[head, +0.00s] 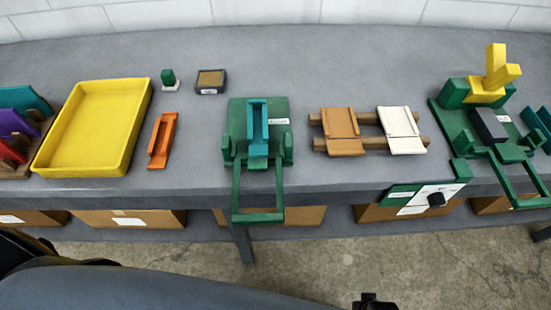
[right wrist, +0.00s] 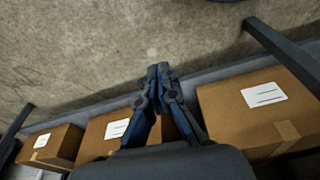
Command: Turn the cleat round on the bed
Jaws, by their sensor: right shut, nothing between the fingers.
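A teal channel-shaped piece (head: 258,128), which looks like the cleat, lies lengthwise on the green bed (head: 238,112) at the middle of the bench. Its tall part is toward the back and its flat end toward the front, between two green posts. A green frame handle (head: 258,216) sticks out over the bench's front edge. My right gripper (right wrist: 159,70) is shut and empty in the right wrist view, over the floor in front of boxes, away from the bed. A dark tip at the head view's bottom edge may be part of it. My left gripper is not in view.
An orange channel piece (head: 162,140) and a yellow tray (head: 92,126) are left of the bed. Tan (head: 340,130) and white (head: 401,130) plates on wooden rails are to the right. A green-and-yellow press (head: 487,90) stands far right. Cardboard boxes (head: 130,219) sit below the bench.

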